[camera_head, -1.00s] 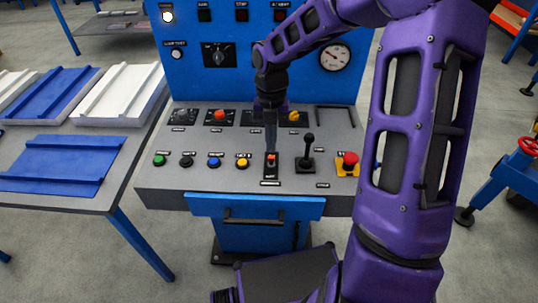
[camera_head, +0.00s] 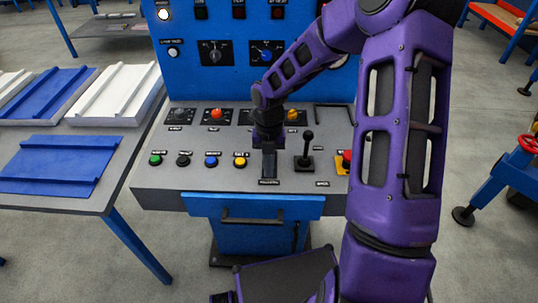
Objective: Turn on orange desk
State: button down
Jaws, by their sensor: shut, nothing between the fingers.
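The sloped grey control desk (camera_head: 160,180) with a blue upright panel (camera_head: 185,75) stands in front of me. My gripper (camera_head: 268,172) points down at the desk's front row, over the black switch plate (camera_head: 270,183) left of the black joystick (camera_head: 307,150). The fingers are shut and empty; they hide the switch there, and I cannot tell whether they touch it. An orange-red knob (camera_head: 216,114) and a yellow-orange knob (camera_head: 292,114) sit in the back row.
Green (camera_head: 155,160), black, blue and yellow (camera_head: 240,161) buttons are left of the gripper. A red mushroom button on yellow (camera_head: 344,160) is partly behind my arm. A table with blue (camera_head: 55,163) and white panels stands left. A lit white lamp (camera_head: 163,14) is at the upper left.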

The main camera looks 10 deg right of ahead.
jog(key=shift+w+d+r, duration=0.1)
jog(key=shift+w+d, duration=0.2)
jog(key=shift+w, duration=0.65)
jog(key=shift+w+d+r, duration=0.1)
jog(key=shift+w+d, duration=0.15)
jog(key=shift+w, duration=0.65)
jog(key=shift+w+a+r+p, duration=0.1)
jog(key=shift+w+a+p, duration=0.05)
jog(key=shift+p, duration=0.2)
